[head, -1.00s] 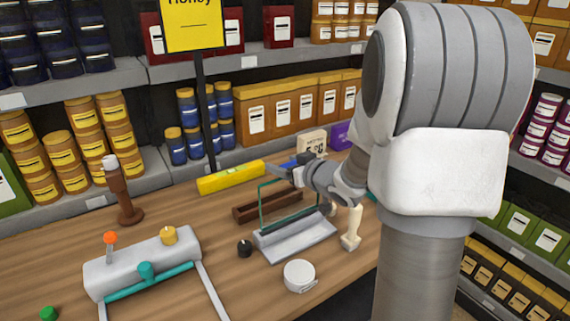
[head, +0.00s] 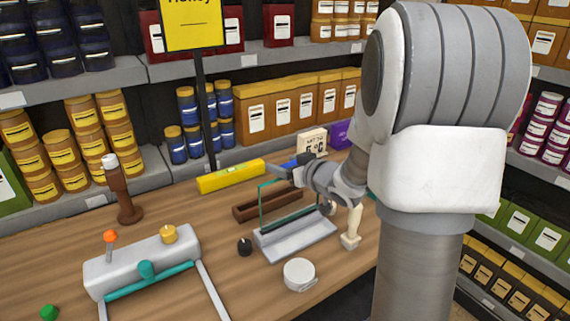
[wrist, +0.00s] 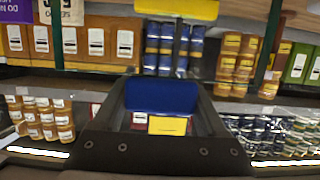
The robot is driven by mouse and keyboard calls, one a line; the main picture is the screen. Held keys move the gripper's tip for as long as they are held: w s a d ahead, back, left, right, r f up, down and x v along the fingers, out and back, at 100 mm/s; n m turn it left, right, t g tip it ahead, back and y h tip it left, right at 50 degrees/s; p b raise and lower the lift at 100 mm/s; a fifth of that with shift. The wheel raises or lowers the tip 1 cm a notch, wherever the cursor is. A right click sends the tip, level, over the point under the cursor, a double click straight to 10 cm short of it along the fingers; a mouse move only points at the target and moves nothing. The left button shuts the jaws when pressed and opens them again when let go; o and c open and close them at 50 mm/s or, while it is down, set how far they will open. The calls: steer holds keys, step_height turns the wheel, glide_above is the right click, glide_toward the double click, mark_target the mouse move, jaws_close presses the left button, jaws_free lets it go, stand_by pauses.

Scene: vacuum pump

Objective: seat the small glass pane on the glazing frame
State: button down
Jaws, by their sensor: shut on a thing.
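The small glass pane (head: 261,206) is clear with a dark green edge. It stands upright, held from above by my gripper (head: 284,172). The grey glazing frame (head: 297,240), which I take to be the low sloped piece on the table, lies just under and in front of the pane. I cannot tell whether the pane's lower edge touches it. In the wrist view my gripper (wrist: 165,82) is shut at one edge of the pane, and the pane's dark green side edge (wrist: 266,45) shows beyond it.
A brown wooden trough (head: 247,211) lies behind the pane. A cream-handled tool (head: 351,230), a white round tin (head: 299,274) and a black knob (head: 244,247) stand close around the frame. A yellow level (head: 231,176) lies behind. A white device with teal bar (head: 125,267) is at left.

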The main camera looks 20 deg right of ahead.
steer(key=shift+f+b, duration=1.55)
steer(key=shift+f, duration=0.4)
stand_by(1.1)
jaws_free()
stand_by(0.4)
step_height(320, 180, up, 9)
steer(key=p, duration=0.8)
stand_by(0.4)
stand_by(0.4)
